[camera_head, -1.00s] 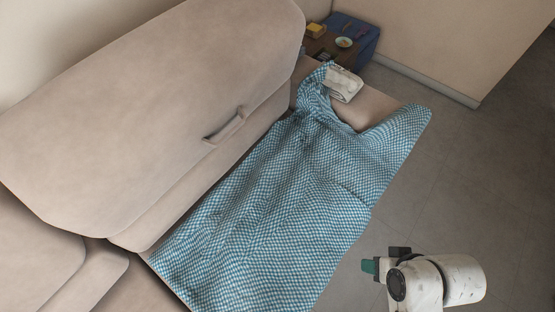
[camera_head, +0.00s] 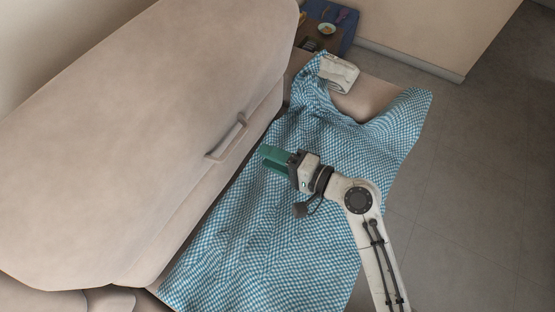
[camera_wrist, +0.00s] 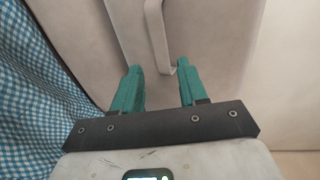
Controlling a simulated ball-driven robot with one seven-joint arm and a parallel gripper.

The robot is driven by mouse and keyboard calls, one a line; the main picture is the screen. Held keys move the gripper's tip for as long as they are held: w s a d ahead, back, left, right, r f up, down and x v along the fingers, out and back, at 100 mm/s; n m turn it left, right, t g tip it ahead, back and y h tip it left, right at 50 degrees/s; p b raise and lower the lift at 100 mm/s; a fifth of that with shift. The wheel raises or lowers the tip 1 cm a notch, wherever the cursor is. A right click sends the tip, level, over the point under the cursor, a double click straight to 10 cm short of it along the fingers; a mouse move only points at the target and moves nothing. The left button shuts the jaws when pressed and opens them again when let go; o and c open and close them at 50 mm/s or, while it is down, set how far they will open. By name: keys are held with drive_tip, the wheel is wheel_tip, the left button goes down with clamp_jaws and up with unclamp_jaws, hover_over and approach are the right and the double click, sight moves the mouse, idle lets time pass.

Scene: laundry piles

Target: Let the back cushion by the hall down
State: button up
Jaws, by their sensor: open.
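The back cushion (camera_head: 130,130) is a large beige upright panel along the left of the head view, leaning back towards the wall. A strap-like handle (camera_head: 227,137) sits on its face near the lower edge; it also shows in the wrist view (camera_wrist: 157,35). My gripper (camera_head: 266,158) reaches over the checked blanket towards the handle, just right of it in the head view. In the wrist view its green fingers (camera_wrist: 158,80) are apart, with the handle's near end close to the right fingertip. I cannot tell whether they touch. Nothing is held.
A blue and white checked blanket (camera_head: 250,240) covers the seat. A folded white cloth (camera_head: 338,74) lies at its far end. A blue box or stand (camera_head: 343,22) with a small bowl (camera_head: 326,29) stands beyond. Grey floor (camera_head: 475,200) is clear on the right.

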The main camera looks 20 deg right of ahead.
sight(236, 146)
drive_tip(key=shift+b+x, duration=0.5)
drive_tip(key=shift+x, duration=4.8)
drive_tip(key=shift+c, duration=0.4)
drive_tip(key=shift+a+f, duration=0.1)
clamp_jaws()
drive_tip(key=shift+s+f, duration=0.1)
drive_tip(key=shift+f, duration=0.05)
drive_tip(key=shift+s+d+f, duration=0.35)
drive_tip(key=shift+d, duration=0.05)
drive_tip(key=shift+f+b, duration=0.1)
drive_tip(key=shift+b, duration=0.2)
